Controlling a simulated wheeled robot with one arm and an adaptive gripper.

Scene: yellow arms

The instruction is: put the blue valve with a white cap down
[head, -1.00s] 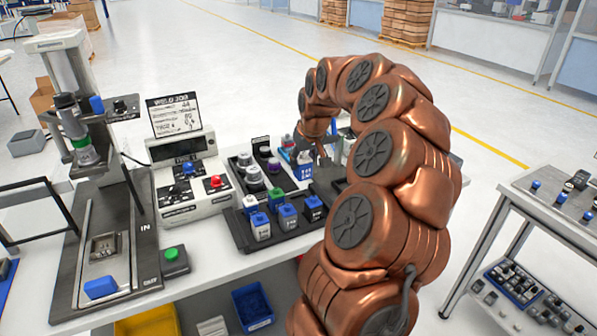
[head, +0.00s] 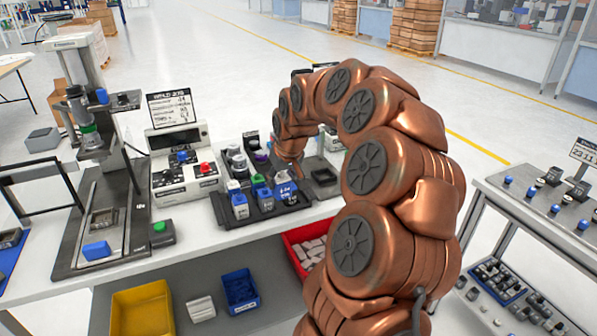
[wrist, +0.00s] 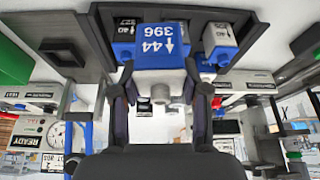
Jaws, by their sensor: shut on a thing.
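My gripper (wrist: 160,112) is shut on the blue valve with a white cap (wrist: 162,45), which carries a label reading 44 and 396. One finger lies on each side of its pale cap end in the wrist view.
Other valves stand close by, including a grey-and-blue one (head: 240,205) and one beside the held valve (wrist: 220,42). A control box (head: 185,175) and a press (head: 95,215) stand left. A red bin (head: 300,235) is below. Another bench (head: 520,195) is right.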

